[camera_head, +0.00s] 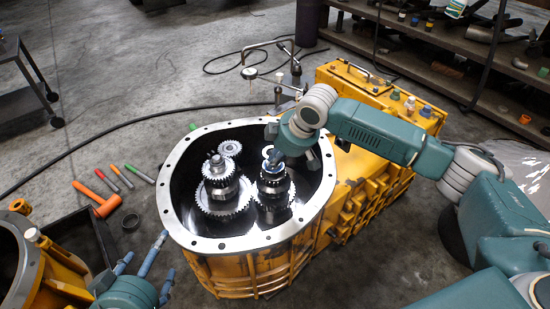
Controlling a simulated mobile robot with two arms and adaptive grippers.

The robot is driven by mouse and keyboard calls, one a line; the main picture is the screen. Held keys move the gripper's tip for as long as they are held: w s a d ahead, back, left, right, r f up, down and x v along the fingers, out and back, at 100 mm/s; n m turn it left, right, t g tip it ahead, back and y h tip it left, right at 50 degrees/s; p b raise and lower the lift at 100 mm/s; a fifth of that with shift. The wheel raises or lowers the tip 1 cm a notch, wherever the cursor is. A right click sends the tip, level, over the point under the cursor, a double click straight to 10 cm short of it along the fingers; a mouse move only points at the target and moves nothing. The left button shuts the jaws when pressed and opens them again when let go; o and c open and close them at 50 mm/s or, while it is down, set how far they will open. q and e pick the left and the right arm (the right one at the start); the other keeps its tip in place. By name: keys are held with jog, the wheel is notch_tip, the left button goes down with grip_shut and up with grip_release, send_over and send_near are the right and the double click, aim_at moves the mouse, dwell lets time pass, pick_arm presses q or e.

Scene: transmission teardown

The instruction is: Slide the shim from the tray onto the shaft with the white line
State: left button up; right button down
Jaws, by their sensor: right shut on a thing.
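My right gripper (273,160) reaches into the open round housing (180,228) from the right. It is shut at the top of the right-hand gear shaft (272,188). A thin pale ring, the shim (267,150), shows at its fingertips, partly covered by the gripper. I cannot tell whether the ring is around the shaft or just above it. A second gear shaft (220,180) stands to the left in the housing. No white line can be made out on either shaft. My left gripper (158,268) is at the lower left with its fingers apart, empty, beside the dark tray (104,243).
An orange hammer (105,205) and several coloured markers (122,177) lie on the floor left of the housing. Another yellow housing (40,270) is at the lower left. A shelf (440,75) stands at the back right.

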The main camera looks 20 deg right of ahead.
pick_arm(q)
jog(key=shift+s+f, duration=0.1)
jog(key=shift+s+a+f+g, duration=0.2)
jog(key=shift+s+f+g, duration=0.2)
jog(key=shift+f, duration=0.1)
pick_arm(e)
jog(key=shift+d, duration=0.1)
pick_arm(q)
jog(key=s+a+f+g+y+p, duration=0.1)
jog(key=s+f+g, duration=0.1)
jog(key=s+f, duration=0.2)
jog(key=shift+s+a+g, duration=0.3)
jog(key=shift+s+a, duration=0.1)
jog(key=shift+s, duration=0.1)
pick_arm(e)
jog(key=shift+s+d+f, duration=0.1)
jog(key=shift+f, duration=0.15)
dwell(1.1)
pick_arm(q)
jog(key=shift+s, duration=0.15)
dwell(0.4)
